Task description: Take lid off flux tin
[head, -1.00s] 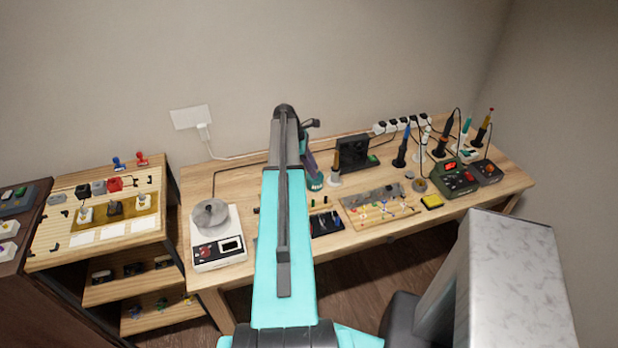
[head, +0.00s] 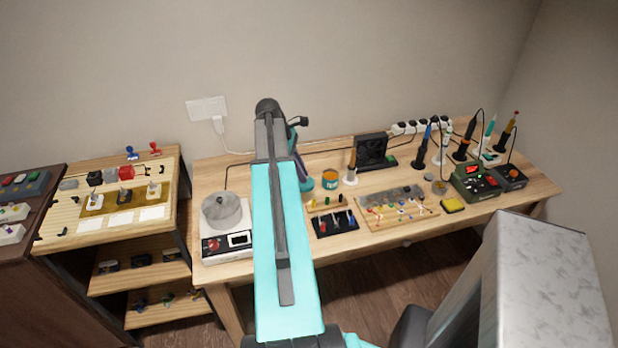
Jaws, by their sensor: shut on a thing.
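The flux tin (head: 330,179) stands on the workbench, right of my gripper. It is small and teal, with an orange-brown top that looks like the open inside. My gripper (head: 302,174) points down just left of the tin, partly hidden behind my teal arm link. It is shut on the teal lid (head: 307,185), which is small in the picture and apart from the tin. The fingers are too small to make out clearly.
A scale with a round metal pot (head: 222,212) stands at the bench's left. A soldering iron in a stand (head: 351,168) is close right of the tin. A black tray (head: 334,224) and a component board (head: 398,206) lie in front.

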